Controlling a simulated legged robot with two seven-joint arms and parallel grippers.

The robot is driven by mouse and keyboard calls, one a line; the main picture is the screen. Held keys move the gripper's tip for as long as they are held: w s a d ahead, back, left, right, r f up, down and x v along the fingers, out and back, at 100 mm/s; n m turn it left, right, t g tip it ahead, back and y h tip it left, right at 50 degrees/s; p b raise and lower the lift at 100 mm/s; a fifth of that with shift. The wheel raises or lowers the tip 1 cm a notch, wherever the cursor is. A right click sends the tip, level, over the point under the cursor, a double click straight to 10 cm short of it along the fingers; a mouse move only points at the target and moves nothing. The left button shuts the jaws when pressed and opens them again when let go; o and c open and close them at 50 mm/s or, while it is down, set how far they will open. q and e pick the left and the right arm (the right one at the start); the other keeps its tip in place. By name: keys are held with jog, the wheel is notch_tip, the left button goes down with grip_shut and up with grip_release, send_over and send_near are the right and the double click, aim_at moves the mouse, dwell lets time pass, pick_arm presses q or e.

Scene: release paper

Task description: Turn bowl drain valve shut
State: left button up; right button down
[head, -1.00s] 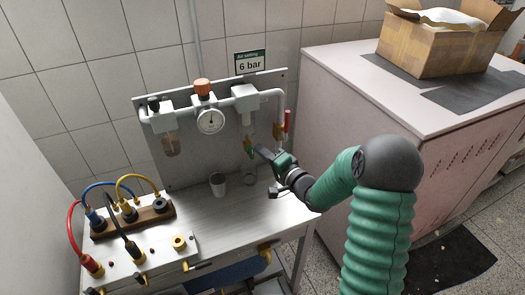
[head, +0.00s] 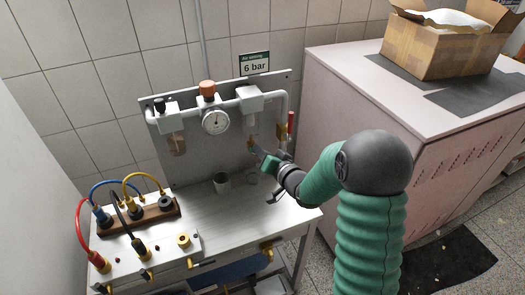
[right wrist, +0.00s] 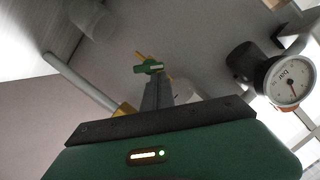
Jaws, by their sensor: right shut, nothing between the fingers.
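The clear bowl (head: 251,126) hangs under the grey block at the right of the pipe assembly. A small brass-coloured drain valve (head: 250,144) sits below it, partly hidden by my gripper. My right gripper (head: 258,151) reaches in from the right with its fingertips at or very near the valve. In the right wrist view, the shut fingers (right wrist: 154,92) point at a small green handle (right wrist: 148,68) with a yellow part. I cannot tell whether they touch. Nothing is held. My left gripper is out of view.
A pressure gauge (head: 215,121) and an orange-brown knob (head: 207,89) are left of the bowl. A red-handled part (head: 290,122) is close on the right. Hoses (head: 82,224) lie at left.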

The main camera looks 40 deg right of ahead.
jog(key=a+n+b, duration=0.1)
jog(key=n, duration=0.1)
jog(key=n+h+b, duration=0.1)
jog(key=n, duration=0.1)
jog(key=shift+w+a+f+g, duration=0.15)
jog(key=shift+w+a+g, duration=0.05)
jog(key=shift+a+g, duration=0.2)
jog(key=shift+a+f, duration=0.15)
jog(key=shift+a, duration=0.05)
dwell(0.5)
